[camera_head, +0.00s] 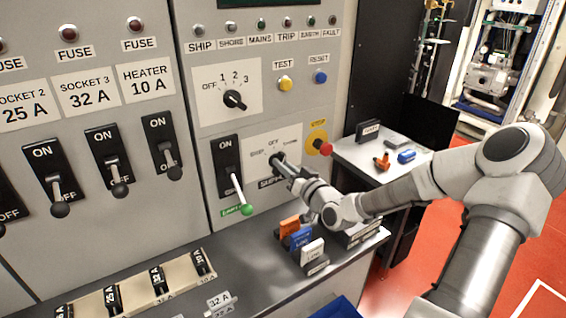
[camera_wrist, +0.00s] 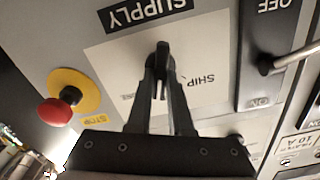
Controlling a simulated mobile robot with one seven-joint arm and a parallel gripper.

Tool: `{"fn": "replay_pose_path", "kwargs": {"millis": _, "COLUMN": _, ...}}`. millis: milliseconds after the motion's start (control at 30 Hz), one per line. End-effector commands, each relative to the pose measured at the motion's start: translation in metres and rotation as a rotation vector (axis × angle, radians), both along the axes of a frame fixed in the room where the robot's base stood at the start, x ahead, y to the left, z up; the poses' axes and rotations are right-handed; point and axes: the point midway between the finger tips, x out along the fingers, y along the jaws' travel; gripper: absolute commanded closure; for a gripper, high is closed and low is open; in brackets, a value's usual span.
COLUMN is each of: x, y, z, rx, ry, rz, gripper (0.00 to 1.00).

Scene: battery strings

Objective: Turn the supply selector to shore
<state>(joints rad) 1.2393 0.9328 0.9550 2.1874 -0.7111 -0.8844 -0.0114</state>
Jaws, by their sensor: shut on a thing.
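The supply selector is a small black knob on a white plate (camera_head: 290,137) marked SHIP, OFF and SHORE, low on the grey panel. My gripper (camera_head: 281,163) reaches it from the right and hides most of the knob in the head view. In the wrist view, which is upside down, the knob (camera_wrist: 161,62) stands upright in the picture between the two fingertips of my gripper (camera_wrist: 160,82), and they are shut on it. The SHIP label (camera_wrist: 196,82) is to its right. The SHORE label is mostly hidden behind a finger. I cannot tell for sure which mark the knob points at.
A red stop button (camera_head: 325,147) on a yellow disc is close right of the selector. A black breaker with a green-tipped lever (camera_head: 246,208) is close left. Colored tags (camera_head: 300,238) stand on the ledge below. A side table (camera_head: 362,160) with small items is at right.

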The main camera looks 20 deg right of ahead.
Motion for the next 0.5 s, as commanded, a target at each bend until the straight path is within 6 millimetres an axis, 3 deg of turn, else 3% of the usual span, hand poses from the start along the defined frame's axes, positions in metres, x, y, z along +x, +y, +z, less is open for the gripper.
{"fn": "replay_pose_path", "kwargs": {"millis": 500, "x": 0.0003, "y": -0.0020, "z": -0.0008, "rx": 0.361, "ry": 0.071, "rz": 0.000, "gripper": 1.00}}
